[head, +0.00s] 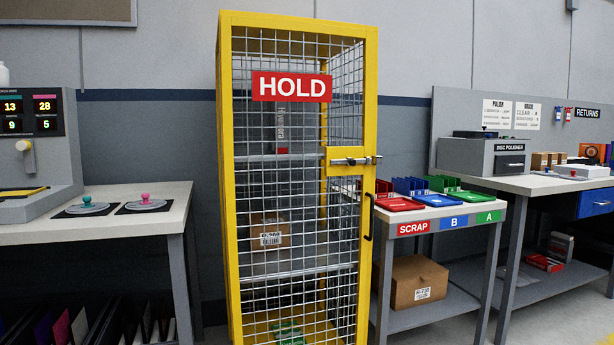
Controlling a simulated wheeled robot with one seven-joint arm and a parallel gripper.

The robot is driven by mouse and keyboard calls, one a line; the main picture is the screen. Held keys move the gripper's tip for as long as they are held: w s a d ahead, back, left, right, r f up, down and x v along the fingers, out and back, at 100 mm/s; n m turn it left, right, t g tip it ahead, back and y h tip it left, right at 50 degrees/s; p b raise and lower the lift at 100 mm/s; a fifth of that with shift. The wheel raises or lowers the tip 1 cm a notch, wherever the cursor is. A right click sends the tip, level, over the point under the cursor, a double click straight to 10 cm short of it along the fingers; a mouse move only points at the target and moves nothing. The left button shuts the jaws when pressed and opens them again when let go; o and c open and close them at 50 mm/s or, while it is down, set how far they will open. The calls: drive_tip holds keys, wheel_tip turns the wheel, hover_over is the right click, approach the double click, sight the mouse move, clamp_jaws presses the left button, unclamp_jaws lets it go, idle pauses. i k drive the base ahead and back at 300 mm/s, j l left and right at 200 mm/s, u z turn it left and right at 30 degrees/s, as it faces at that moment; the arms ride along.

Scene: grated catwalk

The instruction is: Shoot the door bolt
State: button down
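A tall yellow-framed wire cage (227,190) stands in the middle of the head view. Its mesh door carries a red HOLD sign (291,87). A metal door bolt (352,161) lies level on a yellow plate at the door's right side, at about mid-height. Its rod reaches right, across the right frame post. From here I cannot tell how far the rod sits in its catch. A black pull handle (369,217) is below the bolt on the right post. My gripper is not in view.
Left of the cage is a bench (130,225) with a machine and two discs. Close on the right, a table (400,215) holds red, blue and green trays marked SCRAP, B and A. A bench with a disc polisher (480,157) stands farther right.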

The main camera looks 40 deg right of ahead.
sight(352, 162)
drive_tip(key=z, duration=1.6)
